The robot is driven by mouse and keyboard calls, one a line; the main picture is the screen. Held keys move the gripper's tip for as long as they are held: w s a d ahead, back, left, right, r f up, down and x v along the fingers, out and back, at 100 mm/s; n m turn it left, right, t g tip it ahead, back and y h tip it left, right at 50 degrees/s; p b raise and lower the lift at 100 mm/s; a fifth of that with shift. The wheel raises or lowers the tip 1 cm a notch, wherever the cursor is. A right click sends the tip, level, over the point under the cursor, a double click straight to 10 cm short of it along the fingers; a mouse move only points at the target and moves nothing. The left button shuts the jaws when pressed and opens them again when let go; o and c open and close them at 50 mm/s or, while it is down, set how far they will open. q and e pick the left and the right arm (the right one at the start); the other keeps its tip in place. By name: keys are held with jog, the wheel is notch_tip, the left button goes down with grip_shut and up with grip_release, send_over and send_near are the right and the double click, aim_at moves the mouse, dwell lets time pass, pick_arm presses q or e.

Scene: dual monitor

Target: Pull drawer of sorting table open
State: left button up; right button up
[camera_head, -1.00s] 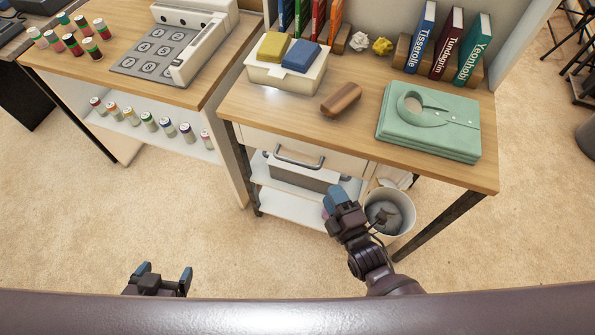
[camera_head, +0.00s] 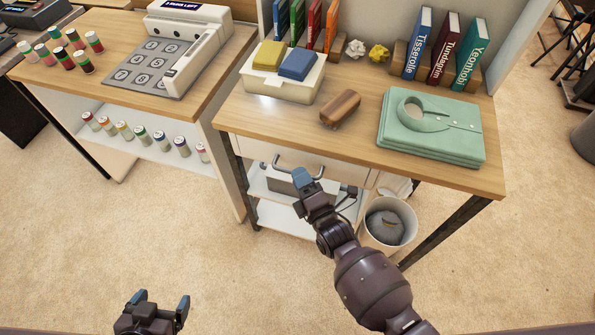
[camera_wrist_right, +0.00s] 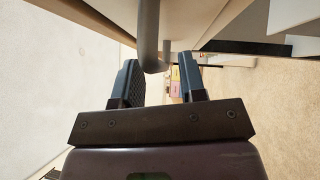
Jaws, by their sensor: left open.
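The sorting table (camera_head: 425,172) has a white drawer front (camera_head: 340,172) under its top, and the drawer looks closed. A grey bar handle (camera_head: 282,164) is fixed to the drawer front. My right gripper (camera_head: 304,179) is at the handle and hides part of it in the head view. In the right wrist view my right gripper (camera_wrist_right: 160,75) is open, with the handle (camera_wrist_right: 149,40) between or just beyond its blue fingertips. I cannot tell whether they touch it. My left gripper (camera_head: 160,302) is open and empty, low at the left over the floor.
The tabletop holds a white bin (camera_head: 285,88) with yellow and blue blocks, a brown object (camera_head: 340,106), a green folded shirt (camera_head: 432,130) and books. A waste bin (camera_head: 390,222) stands below at the right. A side table (camera_head: 185,98) adjoins at left. Floor in front is clear.

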jog(key=shift+x, duration=0.95)
grip_shut()
